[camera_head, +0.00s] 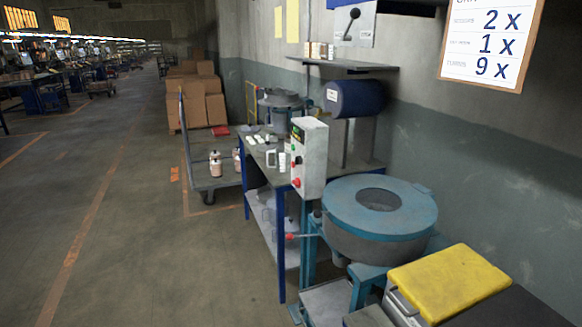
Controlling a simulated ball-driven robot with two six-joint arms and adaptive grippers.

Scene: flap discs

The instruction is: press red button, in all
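A pale grey control box (313,158) stands upright on a blue post near the middle of the head view. Its narrow left-facing panel carries a small green display and several controls. A red button (296,182) sits low on that panel. Whether either is pressed in cannot be told at this size. Neither of my grippers is in view, and nothing touches the box.
A round blue-topped machine (353,207) stands right of the box, with a yellow-lidded case (448,283) in front. A workbench (262,160) with small parts is behind. A red-knobbed lever (291,236) sticks out below.

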